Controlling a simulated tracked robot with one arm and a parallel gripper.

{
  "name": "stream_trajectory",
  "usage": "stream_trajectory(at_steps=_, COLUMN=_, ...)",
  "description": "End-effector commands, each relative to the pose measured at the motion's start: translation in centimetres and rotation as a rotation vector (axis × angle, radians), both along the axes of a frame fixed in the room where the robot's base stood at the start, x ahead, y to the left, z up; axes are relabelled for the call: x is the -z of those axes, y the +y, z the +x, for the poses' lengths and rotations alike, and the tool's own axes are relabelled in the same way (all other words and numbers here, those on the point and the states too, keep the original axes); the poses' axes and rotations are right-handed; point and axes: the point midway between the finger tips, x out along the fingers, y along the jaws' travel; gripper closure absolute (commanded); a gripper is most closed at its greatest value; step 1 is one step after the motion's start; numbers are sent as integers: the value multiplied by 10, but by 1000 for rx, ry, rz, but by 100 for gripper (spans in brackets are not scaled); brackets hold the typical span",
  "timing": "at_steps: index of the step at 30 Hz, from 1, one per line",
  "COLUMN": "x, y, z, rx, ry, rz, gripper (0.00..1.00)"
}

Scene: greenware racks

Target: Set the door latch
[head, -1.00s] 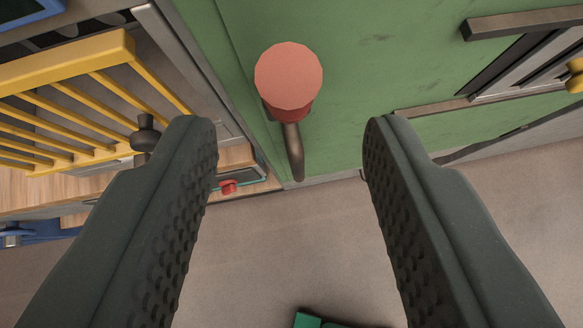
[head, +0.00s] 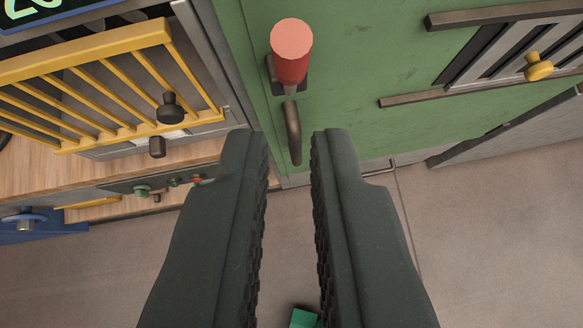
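A green door (head: 370,75) fills the upper middle and right of the view. A red cylindrical knob (head: 291,52) stands out from it on a dark base near its left edge. A curved brown metal handle (head: 293,132) is just below the knob. I cannot tell for sure which of these is the latch. My gripper (head: 290,142) is partly open, its two dark ridged fingers pointing up at the door. The lower part of the handle shows in the gap between the fingertips, with no contact visible on either side. The red knob is above the fingertips, clear of them.
A yellow barred rack (head: 85,52) and black knobs (head: 170,106) are at left, above a wooden surface (head: 95,163). A sliding vent with a yellow knob (head: 538,66) is at right. A green object (head: 304,318) lies low on the otherwise clear floor (head: 480,230).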

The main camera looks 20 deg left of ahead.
Motion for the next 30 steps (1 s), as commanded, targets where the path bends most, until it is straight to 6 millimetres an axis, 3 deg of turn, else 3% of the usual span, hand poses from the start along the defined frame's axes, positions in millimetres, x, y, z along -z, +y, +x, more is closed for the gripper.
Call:
stream_trajectory(at_steps=5, x=37, y=12, z=-6, rx=-81, ry=-105, rz=-100, gripper=100)
stream_trajectory(at_steps=10, x=84, y=21, z=-15, rx=-198, ry=-302, rz=-300, gripper=100)
stream_trajectory(at_steps=15, x=116, y=19, z=-25, rx=-283, ry=-519, rz=-536, gripper=100)
stream_trajectory(at_steps=23, x=139, y=3, z=-48, rx=-339, ry=-855, rz=-948, gripper=100)
stream_trajectory(at_steps=30, x=133, y=-11, z=-71, rx=-314, ry=-1076, rz=-1252, gripper=100)
